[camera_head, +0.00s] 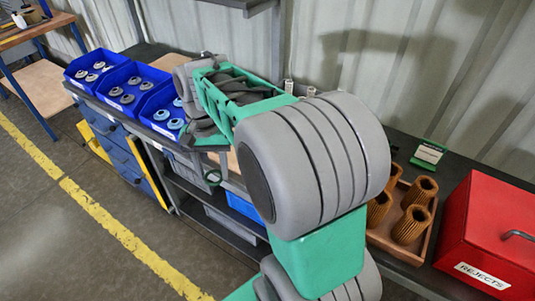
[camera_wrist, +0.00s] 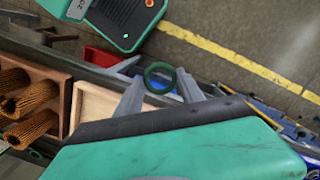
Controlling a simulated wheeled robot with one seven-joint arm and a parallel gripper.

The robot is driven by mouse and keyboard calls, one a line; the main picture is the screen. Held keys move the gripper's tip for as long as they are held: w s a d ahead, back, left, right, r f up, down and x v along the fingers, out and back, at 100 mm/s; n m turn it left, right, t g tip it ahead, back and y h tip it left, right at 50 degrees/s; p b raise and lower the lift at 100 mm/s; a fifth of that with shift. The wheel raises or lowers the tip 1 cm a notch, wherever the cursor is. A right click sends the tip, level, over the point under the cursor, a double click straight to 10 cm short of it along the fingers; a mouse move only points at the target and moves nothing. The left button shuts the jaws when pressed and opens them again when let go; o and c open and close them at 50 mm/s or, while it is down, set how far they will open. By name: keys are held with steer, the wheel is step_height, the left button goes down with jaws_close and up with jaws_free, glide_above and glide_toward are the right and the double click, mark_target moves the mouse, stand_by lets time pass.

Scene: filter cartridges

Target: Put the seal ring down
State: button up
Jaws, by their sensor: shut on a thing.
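The seal ring (camera_wrist: 160,78) is a dark green ring in the wrist view, held between the two grey fingertips of my gripper (camera_wrist: 158,90). The fingers are shut on its sides, and its open middle faces the camera.
Three blue bins (camera_head: 117,90) with grey and light-blue discs stand on the bench at left. A wooden tray (camera_wrist: 68,98) holds several brown pleated cartridges (camera_head: 411,224). A pale wooden tray (camera_wrist: 95,108) lies beside it. A red rejects box (camera_head: 490,232) stands at right.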

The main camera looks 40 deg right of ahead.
steer(key=s+d+m+t, duration=0.1)
steer(key=s+d+m, duration=0.35)
steer(key=m, duration=0.75)
steer(key=s+d+m+t, duration=0.1)
steer(key=s+d+m, duration=0.3)
steer(key=m, duration=0.7)
steer(key=w+d+f, duration=0.3)
steer(key=w, duration=0.1)
steer(key=w+d+f, duration=0.3)
steer(key=w, duration=0.1)
steer(key=w+d+f, duration=0.3)
steer(key=w+f, duration=0.1)
steer(key=shift+d, duration=0.3)
steer(key=shift+f+p, duration=0.35)
steer(key=shift+f, duration=1.05)
steer(key=shift+f, duration=0.15)
steer(key=o, duration=1)
steer(key=shift+c, duration=0.2)
steer(key=shift+o, duration=0.2)
